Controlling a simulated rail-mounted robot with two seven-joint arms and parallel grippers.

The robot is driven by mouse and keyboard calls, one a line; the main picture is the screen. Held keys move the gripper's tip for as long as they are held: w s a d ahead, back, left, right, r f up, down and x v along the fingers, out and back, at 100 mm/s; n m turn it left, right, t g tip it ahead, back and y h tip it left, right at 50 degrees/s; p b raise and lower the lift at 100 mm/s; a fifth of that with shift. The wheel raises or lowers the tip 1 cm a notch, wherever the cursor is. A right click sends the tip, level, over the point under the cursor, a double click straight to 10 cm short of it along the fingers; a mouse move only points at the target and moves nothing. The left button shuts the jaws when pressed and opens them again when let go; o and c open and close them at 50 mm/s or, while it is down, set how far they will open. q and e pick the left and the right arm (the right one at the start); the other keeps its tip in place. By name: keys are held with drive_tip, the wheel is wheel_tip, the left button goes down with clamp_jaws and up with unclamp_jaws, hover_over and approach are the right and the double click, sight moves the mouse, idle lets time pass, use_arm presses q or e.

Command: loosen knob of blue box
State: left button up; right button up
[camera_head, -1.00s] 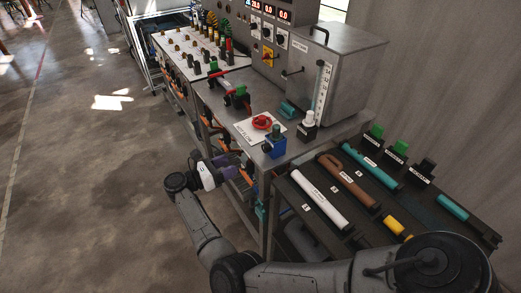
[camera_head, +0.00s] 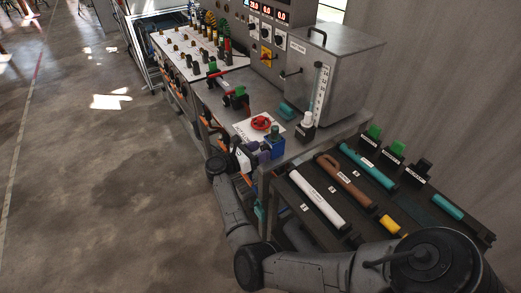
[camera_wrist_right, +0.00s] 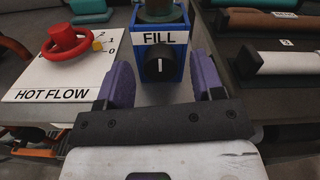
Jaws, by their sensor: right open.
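The blue box (camera_head: 276,149) stands near the front corner of the grey bench, with a dark green cylinder on top. In the right wrist view the box (camera_wrist_right: 143,73) carries a FILL label, and below it is a round black knob (camera_wrist_right: 160,66) with a white mark, facing me. My right gripper (camera_head: 260,153) is just in front of the box. In the right wrist view its purple fingers (camera_wrist_right: 163,80) are open, one on each side of the knob, with nothing held. Whether they touch the box I cannot tell. My left gripper is not in view.
A HOT FLOW plate (camera_wrist_right: 45,75) with a red handwheel (camera_head: 261,123) lies left of the box. A white-topped black piece (camera_head: 306,125) stands right of it. A dark tool rack (camera_head: 285,189) with coloured tubes is nearer. Open floor (camera_head: 110,200) lies left.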

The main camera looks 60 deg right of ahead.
drive_tip(key=shift+s+d, duration=0.15)
drive_tip(key=shift+d, duration=0.15)
drive_tip(key=c, duration=0.9)
